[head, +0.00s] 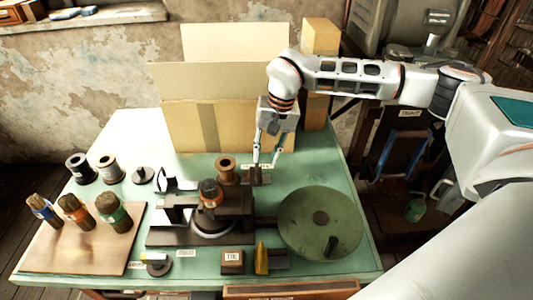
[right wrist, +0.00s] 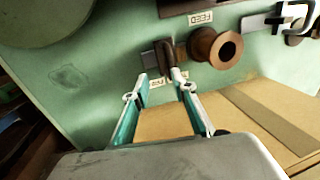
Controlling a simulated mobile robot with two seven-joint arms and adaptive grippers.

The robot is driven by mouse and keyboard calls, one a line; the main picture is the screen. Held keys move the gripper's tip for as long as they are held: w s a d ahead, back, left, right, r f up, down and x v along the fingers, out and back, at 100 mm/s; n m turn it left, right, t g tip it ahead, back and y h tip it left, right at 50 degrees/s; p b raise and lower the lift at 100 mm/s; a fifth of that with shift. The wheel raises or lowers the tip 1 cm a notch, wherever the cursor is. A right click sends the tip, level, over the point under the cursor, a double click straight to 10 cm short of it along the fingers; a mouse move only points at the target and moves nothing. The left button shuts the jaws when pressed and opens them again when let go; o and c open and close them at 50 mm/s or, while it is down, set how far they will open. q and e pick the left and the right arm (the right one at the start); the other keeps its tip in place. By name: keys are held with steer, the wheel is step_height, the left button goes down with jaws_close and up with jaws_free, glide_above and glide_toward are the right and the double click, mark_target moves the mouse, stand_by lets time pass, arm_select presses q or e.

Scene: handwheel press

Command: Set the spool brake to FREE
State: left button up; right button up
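A small dark brown lever piece (right wrist: 166,50), which I take to be the spool brake, stands on a dark base beside the copper-brown spool (right wrist: 215,47). In the head view the spool (head: 226,166) is just left of my right gripper (head: 265,166). That gripper points down, and in the right wrist view its two fingers (right wrist: 161,78) are apart with nothing clearly held between them. The lever is just beyond the fingertips, close to one of them; contact cannot be told. A small label (right wrist: 172,79) is partly hidden by the fingers. My left gripper is not in view.
The press (head: 233,218) stands in the middle of the green table (head: 120,135), with a round green handwheel (head: 320,222) at its right.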

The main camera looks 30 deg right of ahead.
step_height(320, 180, up, 9)
steer(key=d+p, duration=0.1)
steer(key=p, duration=0.1)
steer(key=shift+s+d, duration=0.35)
stand_by(0.7)
steer(key=shift+f, duration=0.1)
stand_by(0.3)
step_height(320, 180, up, 12)
steer(key=s+d, duration=0.1)
steer(key=d, duration=0.1)
stand_by(0.4)
steer(key=shift+f, duration=0.15)
